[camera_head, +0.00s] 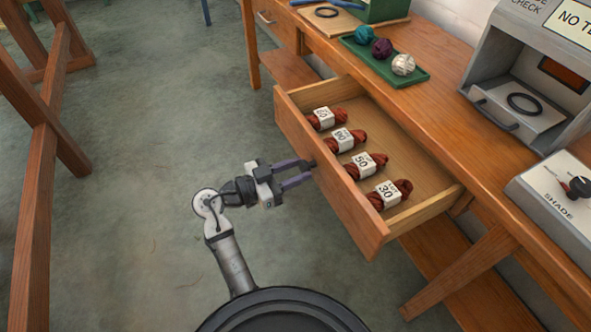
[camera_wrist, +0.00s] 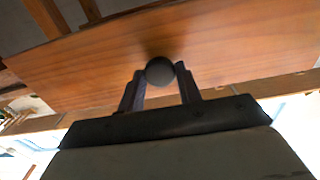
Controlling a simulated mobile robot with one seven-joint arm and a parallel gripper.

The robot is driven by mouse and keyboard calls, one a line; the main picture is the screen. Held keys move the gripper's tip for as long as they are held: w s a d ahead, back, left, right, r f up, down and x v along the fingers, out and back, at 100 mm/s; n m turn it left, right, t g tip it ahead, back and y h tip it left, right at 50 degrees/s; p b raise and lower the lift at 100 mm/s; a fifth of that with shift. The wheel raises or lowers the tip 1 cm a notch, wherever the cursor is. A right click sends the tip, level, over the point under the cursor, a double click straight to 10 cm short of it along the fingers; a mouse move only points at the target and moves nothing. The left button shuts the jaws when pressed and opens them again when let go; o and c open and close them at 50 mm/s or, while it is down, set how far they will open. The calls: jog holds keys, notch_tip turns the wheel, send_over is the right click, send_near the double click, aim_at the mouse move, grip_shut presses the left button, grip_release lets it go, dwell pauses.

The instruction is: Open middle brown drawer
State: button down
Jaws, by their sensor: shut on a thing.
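The brown wooden drawer (camera_head: 337,186) stands pulled out from the bench, with its inside open to view. In it lie several red-brown wool skeins with white number labels, such as the one marked 30 (camera_head: 389,194). My gripper (camera_head: 309,170) is at the drawer's front panel, outside it. In the wrist view my gripper (camera_wrist: 161,80) is shut on the round dark knob (camera_wrist: 160,70) of the drawer front (camera_wrist: 230,50). How the pads touch the knob is partly hidden.
On the bench top (camera_head: 440,110) are a green tray (camera_head: 372,62) with three wool balls, a grey machine (camera_head: 535,85) and a shade dial box (camera_head: 560,195). A wooden frame (camera_head: 45,130) stands at left. Floor left of my arm is clear.

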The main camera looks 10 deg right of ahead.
jog(key=c, duration=1)
grip_release()
jog(key=shift+o, duration=0.2)
jog(key=b+v, duration=0.1)
jog(key=v, duration=1.3)
jog(key=shift+b, duration=0.3)
jog(key=shift+d+r, duration=0.1)
